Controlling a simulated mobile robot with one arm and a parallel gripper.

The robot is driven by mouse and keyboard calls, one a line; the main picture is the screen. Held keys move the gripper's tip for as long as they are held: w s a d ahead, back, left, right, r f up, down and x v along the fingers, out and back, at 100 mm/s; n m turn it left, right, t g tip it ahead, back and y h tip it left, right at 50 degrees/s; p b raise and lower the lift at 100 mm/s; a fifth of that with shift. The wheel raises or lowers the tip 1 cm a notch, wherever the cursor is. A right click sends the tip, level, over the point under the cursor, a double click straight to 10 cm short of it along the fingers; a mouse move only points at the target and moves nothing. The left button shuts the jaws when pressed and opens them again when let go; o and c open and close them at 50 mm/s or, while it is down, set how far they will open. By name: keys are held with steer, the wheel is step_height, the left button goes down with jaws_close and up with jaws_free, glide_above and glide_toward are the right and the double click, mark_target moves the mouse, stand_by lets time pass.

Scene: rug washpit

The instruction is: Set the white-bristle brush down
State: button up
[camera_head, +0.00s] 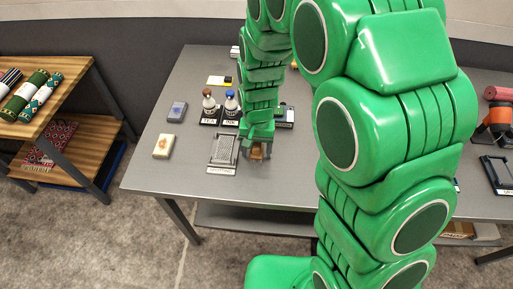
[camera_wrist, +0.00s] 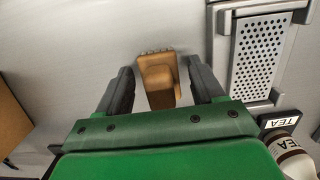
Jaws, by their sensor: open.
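A brown wooden brush (camera_wrist: 158,82) lies between the two fingers of my gripper (camera_wrist: 159,72) in the wrist view, with a gap on each side. A short row of pale bristle tufts shows along its far edge. The brush appears to rest on the grey table (camera_wrist: 60,60), though any small gap under it cannot be told. In the head view my gripper (camera_head: 258,154) points down at the table's front part, just right of a perforated metal tray (camera_head: 223,150). The brush (camera_head: 257,152) is small and mostly hidden there. My gripper is open.
Two labelled bottles, one brown-capped (camera_head: 208,103) and one blue-capped (camera_head: 231,104), stand behind the tray. A blue-grey block (camera_head: 177,111) and a cream block (camera_head: 163,146) lie at left. A wooden shelf (camera_head: 70,95) with rolled rugs stands further left. My arm hides the table's middle right.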

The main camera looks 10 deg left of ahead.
step_height(320, 180, up, 12)
steer(key=w, duration=0.1)
steer(key=shift+w, duration=0.2)
stand_by(0.3)
steer(key=shift+r, duration=0.15)
steer(key=s+d+r, duration=0.7)
steer(key=s+d, duration=0.1)
steer(key=d, duration=0.3)
steer(key=s+d+r, duration=0.1)
steer(key=s+d, duration=0.3)
steer(key=s, duration=0.4)
steer(key=s+d+r, duration=0.1)
steer(key=s+d, duration=0.4)
steer(key=s, duration=0.4)
steer(key=shift+r, duration=0.35)
steer(key=shift+s, duration=0.1)
